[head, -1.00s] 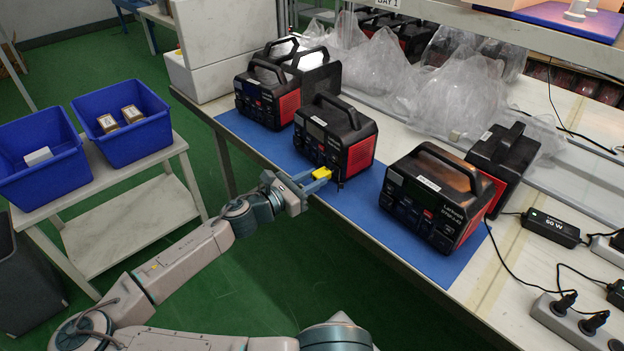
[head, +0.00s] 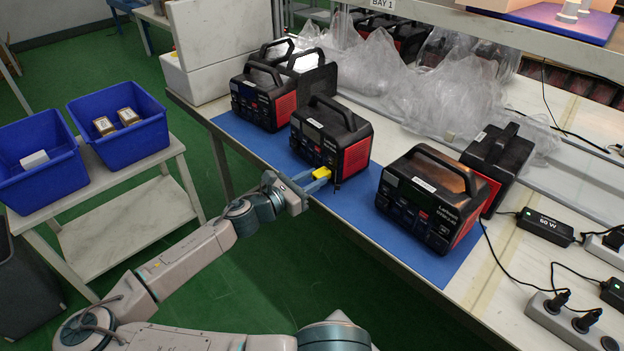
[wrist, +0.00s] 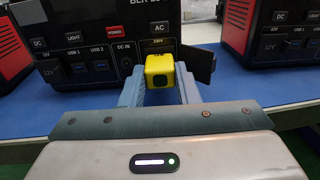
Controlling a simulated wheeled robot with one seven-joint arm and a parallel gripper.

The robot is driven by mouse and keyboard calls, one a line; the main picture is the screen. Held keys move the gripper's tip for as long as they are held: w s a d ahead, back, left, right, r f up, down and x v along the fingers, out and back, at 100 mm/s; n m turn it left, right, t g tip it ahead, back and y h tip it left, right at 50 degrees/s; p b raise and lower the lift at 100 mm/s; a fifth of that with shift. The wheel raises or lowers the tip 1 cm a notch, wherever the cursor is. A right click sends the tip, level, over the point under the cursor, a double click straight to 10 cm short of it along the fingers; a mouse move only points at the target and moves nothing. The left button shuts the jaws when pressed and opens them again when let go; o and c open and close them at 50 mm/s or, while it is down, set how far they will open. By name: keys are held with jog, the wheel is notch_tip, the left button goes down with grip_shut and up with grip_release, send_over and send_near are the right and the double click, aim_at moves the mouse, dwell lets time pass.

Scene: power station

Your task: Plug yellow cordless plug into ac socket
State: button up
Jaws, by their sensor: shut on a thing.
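The yellow cordless plug (head: 321,173) is a small yellow block; it also shows in the wrist view (wrist: 159,71). My gripper (head: 314,180) is shut on the plug, with a finger on each side of it in the wrist view (wrist: 160,84). The plug is right at the front of a black and red power station (head: 331,138), under its AC label in the wrist view (wrist: 104,45). The plug hides the AC socket, so I cannot tell whether its prongs are in. A dark flap (wrist: 201,62) stands open just right of the plug.
Other power stations stand left (head: 263,95) and right (head: 425,200) on the blue mat (head: 381,256). A power strip (head: 568,322) and a black adapter (head: 545,228) lie at right. Blue bins (head: 118,121) stand on a side cart.

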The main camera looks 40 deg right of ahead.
jog(key=shift+d, duration=0.25)
jog(key=o, duration=1.1)
jog(key=shift+c, duration=0.2)
jog(key=shift+a, duration=0.15)
jog(key=a, duration=1.3)
jog(key=shift+a+p, duration=0.3)
jog(key=shift+p, duration=0.15)
